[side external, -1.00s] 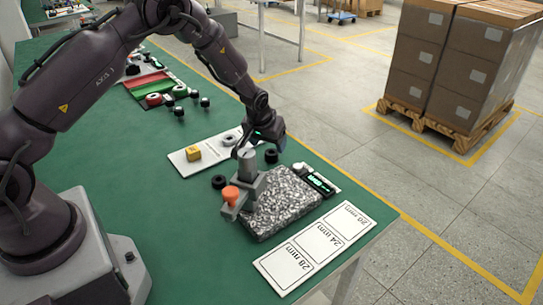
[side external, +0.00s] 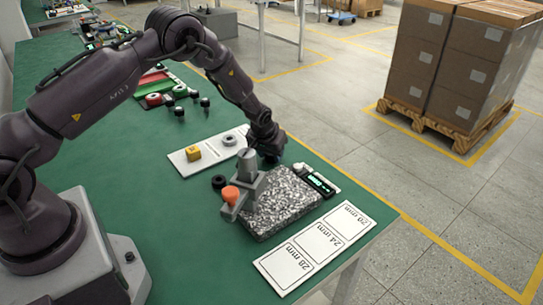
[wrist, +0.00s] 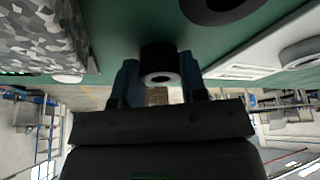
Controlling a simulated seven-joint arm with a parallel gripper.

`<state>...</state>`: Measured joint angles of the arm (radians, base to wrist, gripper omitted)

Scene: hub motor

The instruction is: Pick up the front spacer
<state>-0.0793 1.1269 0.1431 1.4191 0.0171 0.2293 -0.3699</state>
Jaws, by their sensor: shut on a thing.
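My gripper (wrist: 158,82) is shut on a small black ring-shaped spacer (wrist: 158,62) with a pale bore, seen between the two fingers in the wrist view. In the side view my gripper (side external: 268,158) is low over the green table, just behind the grey measuring stand, and hides this spacer. Whether the spacer touches the table is hard to tell. A second black ring (side external: 219,182) lies on the table left of the stand.
A speckled granite plate (side external: 285,205) carries the grey stand (side external: 247,177) with an orange knob (side external: 230,194), close to my gripper. A gauge with a lit display (side external: 320,184) is at its right. A white card marked in millimetres (side external: 315,247) lies in front, near the table edge.

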